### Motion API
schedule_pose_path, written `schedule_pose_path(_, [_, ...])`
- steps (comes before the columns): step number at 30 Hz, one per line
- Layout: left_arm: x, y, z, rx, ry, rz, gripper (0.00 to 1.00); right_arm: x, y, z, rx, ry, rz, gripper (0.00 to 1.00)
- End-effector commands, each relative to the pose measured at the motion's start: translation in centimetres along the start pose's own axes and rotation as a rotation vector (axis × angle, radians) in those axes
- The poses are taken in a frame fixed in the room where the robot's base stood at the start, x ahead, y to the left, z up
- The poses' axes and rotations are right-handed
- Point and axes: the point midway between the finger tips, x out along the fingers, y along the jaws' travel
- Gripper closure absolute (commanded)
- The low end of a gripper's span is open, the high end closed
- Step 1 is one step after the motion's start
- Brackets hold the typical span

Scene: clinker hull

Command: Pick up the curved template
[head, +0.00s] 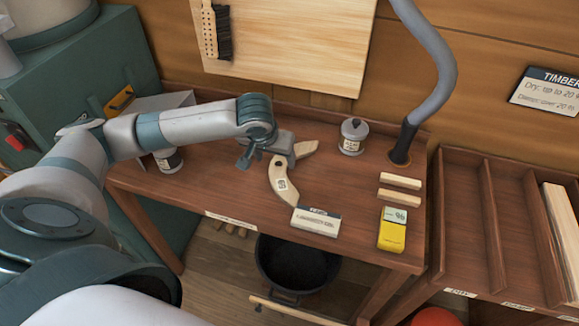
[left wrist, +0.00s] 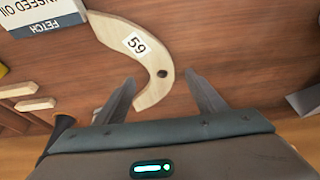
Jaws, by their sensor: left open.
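The curved template (head: 281,183) is a pale wooden hook shape labelled 59, lying flat on the brown bench. In the left wrist view the template (left wrist: 121,36) bends round near a dark hole, and one end reaches back between the fingers. My left gripper (head: 271,158) is over its bend and hides part of it in the head view. In the left wrist view the gripper (left wrist: 160,77) is open, with a finger on either side of the template's holed end. It holds nothing. My right gripper is not in view.
A white label block (head: 316,221) stands close to the template's near end. A grey-lidded jar (head: 353,136), two pale wood strips (head: 400,181) and a yellow device (head: 392,235) are to the right. A grey hose (head: 436,75) rises behind. A dark bucket (head: 297,265) is below the bench.

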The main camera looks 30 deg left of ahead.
Motion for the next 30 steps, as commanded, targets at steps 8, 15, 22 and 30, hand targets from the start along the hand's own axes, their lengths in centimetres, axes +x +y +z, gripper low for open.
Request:
schedule_pose_path(8, [0.0,0.0,0.0,0.000,-0.001,0.000,0.36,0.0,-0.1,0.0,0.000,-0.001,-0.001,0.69])
schedule_pose_path(15, [1.7,-0.1,-0.1,-0.001,-0.003,-0.002,0.36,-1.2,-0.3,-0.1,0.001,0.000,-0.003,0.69])
schedule_pose_path(22, [4.5,-0.1,-0.1,-0.001,-0.003,-0.001,0.36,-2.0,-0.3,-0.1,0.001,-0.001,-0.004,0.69])
schedule_pose_path(30, [5.2,-0.1,-0.1,0.000,-0.001,0.000,0.36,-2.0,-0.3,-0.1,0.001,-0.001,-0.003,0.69])
